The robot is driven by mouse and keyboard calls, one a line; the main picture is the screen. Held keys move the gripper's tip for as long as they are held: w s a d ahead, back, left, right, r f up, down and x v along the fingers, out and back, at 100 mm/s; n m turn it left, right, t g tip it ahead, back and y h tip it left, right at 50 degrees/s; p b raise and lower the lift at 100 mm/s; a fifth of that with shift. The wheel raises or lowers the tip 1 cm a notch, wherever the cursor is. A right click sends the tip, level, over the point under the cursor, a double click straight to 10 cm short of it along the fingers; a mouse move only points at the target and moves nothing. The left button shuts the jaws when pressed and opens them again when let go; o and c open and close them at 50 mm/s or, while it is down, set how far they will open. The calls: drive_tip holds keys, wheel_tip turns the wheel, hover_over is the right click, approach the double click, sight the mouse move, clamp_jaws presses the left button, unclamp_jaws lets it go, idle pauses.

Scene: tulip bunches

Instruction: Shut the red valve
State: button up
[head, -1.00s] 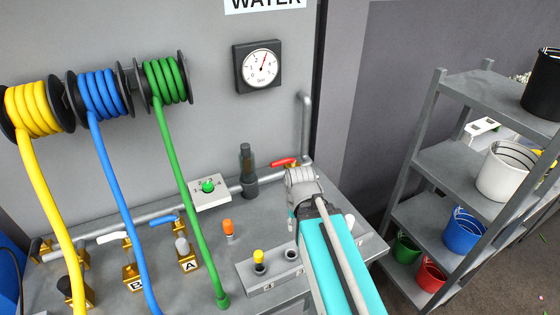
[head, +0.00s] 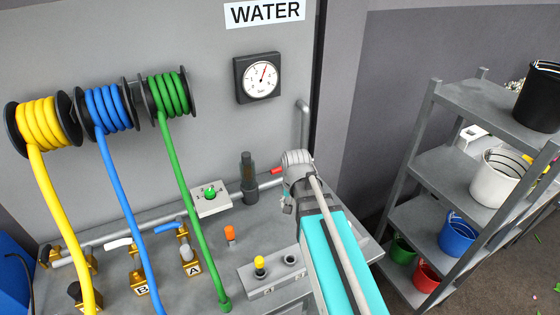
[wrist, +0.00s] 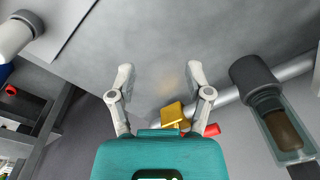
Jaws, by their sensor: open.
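The red valve's handle (head: 277,170) shows as a short red piece at the right end of the wall pipe in the head view. My gripper (head: 288,203) and wrist hide the rest of it. In the wrist view the red handle (wrist: 212,130) and a brass valve body (wrist: 172,114) lie beside and behind my right finger, partly hidden by the finger and teal housing. My gripper (wrist: 160,78) is open, with nothing between its fingertips. I cannot tell whether a finger touches the handle.
A dark filter with a clear bowl (head: 249,178) stands left of the valve; it also shows in the wrist view (wrist: 270,100). A green-button box (head: 210,195), hoses and a block with a yellow plug (head: 259,264) are nearby. A shelf (head: 425,155) stands right.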

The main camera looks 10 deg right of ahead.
sight(280, 168)
drive_tip(key=w+r+m+t+p, duration=0.1)
drive_tip(key=w+r+m+p, duration=0.9)
drive_tip(key=w, duration=0.6)
wheel_tip(280, 168, up, 3)
drive_tip(key=shift+w+d+f+m+t+p, duration=0.1)
drive_tip(key=shift+w+d+m+t+p, duration=0.1)
drive_tip(key=shift+w+m+t+p, duration=0.25)
drive_tip(key=shift+s+f, duration=0.1)
drive_tip(key=shift+f, duration=0.1)
drive_tip(key=b+x, duration=1.3)
drive_tip(key=shift+s+a+f, duration=0.15)
drive_tip(key=shift+a+f, duration=0.1)
clamp_jaws()
